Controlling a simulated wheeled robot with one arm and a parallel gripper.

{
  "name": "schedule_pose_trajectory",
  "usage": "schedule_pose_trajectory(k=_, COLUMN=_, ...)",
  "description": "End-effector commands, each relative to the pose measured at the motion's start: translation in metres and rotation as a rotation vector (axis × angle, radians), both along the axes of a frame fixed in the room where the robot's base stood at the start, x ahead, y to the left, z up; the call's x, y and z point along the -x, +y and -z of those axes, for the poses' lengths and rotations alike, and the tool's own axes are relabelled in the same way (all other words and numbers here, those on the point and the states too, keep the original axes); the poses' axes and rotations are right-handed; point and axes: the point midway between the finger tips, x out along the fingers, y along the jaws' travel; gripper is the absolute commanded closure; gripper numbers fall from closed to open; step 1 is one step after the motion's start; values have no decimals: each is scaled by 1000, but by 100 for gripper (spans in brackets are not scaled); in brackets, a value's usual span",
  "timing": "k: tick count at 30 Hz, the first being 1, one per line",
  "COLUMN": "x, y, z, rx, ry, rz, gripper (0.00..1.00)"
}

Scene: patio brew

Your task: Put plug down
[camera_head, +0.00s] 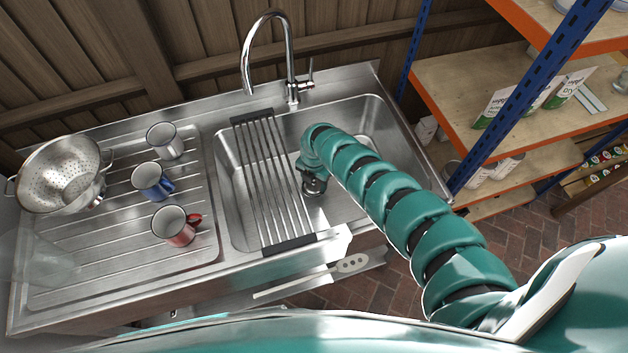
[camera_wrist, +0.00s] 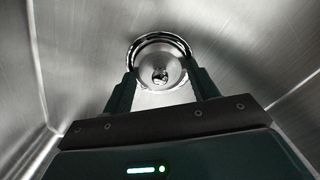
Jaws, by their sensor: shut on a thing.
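The plug (camera_wrist: 160,88) is a round shiny metal piece with a small knob, seen in the wrist view between my two fingertips. My gripper (camera_wrist: 160,72) is shut on it. A metal drain ring (camera_wrist: 158,39) shows around the plug's far edge; I cannot tell whether the plug touches it or hangs just above. In the head view my gripper (camera_head: 314,187) reaches down inside the steel sink basin (camera_head: 232,185), right of the drying rack. The plug is too small and hidden there to make out.
A slatted roll-up rack (camera_head: 268,170) lies across the basin's left part. The faucet (camera_head: 291,75) stands behind. Mugs, a blue one (camera_head: 152,181), a red one (camera_head: 175,226) and a steel one (camera_head: 164,141), and a colander (camera_head: 58,172) stand on the drainboard. Shelving (camera_head: 470,85) rises at right.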

Motion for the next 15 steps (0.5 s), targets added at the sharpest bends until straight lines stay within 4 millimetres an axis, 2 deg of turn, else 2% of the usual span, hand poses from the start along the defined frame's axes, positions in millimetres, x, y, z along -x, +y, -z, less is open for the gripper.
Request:
schedule_pose_trajectory(k=7, x=0, y=0, z=4, rx=0, ry=1, rz=0, gripper=67)
schedule_pose_trajectory(k=8, x=0, y=0, z=4, rx=0, ry=1, rz=0, gripper=39)
schedule_pose_trajectory(k=9, x=1, y=0, z=3, rx=0, ry=1, rz=0, gripper=31)
schedule_pose_trajectory(k=11, x=1, y=0, z=3, rx=0, ry=1, rz=0, gripper=20)
schedule_pose_trajectory(k=15, x=0, y=0, z=3, rx=0, ry=1, rz=0, gripper=19)
